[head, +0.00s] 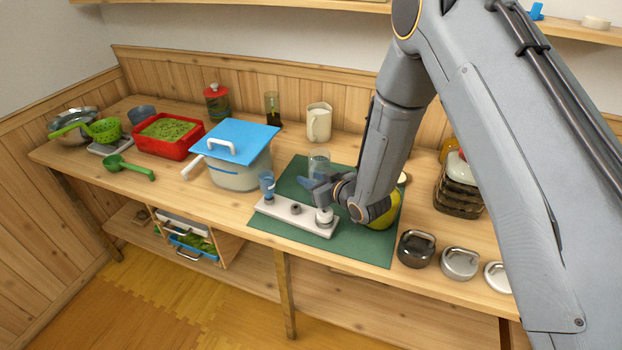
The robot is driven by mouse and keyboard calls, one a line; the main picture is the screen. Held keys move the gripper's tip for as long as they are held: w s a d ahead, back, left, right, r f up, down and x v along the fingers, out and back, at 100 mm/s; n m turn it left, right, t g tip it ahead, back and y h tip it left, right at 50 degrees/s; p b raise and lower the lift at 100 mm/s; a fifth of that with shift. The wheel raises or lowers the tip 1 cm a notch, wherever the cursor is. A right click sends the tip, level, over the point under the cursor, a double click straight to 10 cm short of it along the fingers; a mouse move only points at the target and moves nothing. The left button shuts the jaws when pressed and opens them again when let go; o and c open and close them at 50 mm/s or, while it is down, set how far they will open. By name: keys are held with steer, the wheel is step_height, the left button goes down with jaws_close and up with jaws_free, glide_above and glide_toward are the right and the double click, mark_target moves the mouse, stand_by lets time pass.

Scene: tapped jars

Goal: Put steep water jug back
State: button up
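A cream jug (319,123) stands upright at the back of the wooden counter, near the panelled wall. It is likely the steep water jug, but no label shows. My gripper (312,187) is low over the green mat (368,243), in front of the jug and apart from it.
A white board (285,212) with knobs and a blue piece lies at the mat's front edge. A white pot with a blue lid (238,140) stands left. A yellow round thing (386,210) is partly behind my arm. Metal weights (416,249) line the right front edge.

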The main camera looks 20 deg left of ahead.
steer(key=shift+d+r, duration=0.15)
steer(key=shift+r, duration=0.05)
steer(key=b+v, duration=0.2)
steer(key=v, duration=0.9)
steer(key=shift+s+d+r, duration=0.15)
steer(key=shift+s+d, duration=0.1)
steer(key=shift+s, duration=0.05)
